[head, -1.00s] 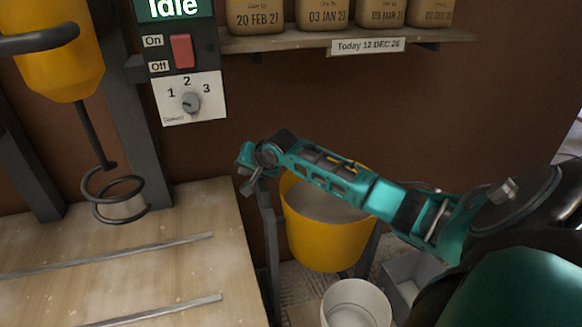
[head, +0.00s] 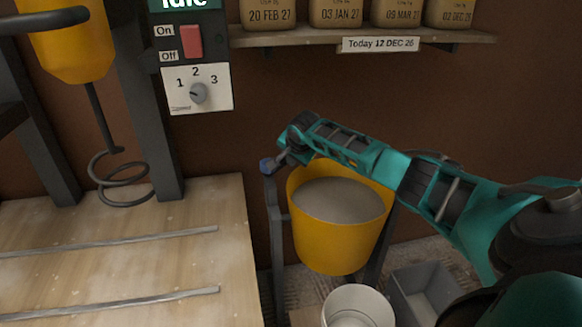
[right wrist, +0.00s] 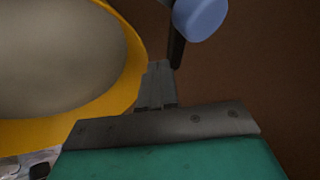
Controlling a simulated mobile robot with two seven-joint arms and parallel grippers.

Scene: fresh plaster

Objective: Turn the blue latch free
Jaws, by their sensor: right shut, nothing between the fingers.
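The blue latch (head: 266,165) is a small blue knob at the top of the dark post on the left of the yellow bucket (head: 335,240). It shows large at the top of the right wrist view (right wrist: 200,16), on a dark stem. My right gripper (head: 281,160) is shut and empty, just right of the latch in the head view. In the right wrist view its closed fingers (right wrist: 157,82) point toward the stem, with the knob beyond their tips; I cannot tell whether they touch. The bucket holds grey plaster. My left gripper is out of view.
A wooden bench (head: 130,260) with metal strips lies left. A mixer (head: 70,40) and a switch panel (head: 197,88) stand above it. A white pail (head: 357,305) and a grey bin (head: 420,290) sit below the bucket. A shelf (head: 300,40) with dated containers runs behind.

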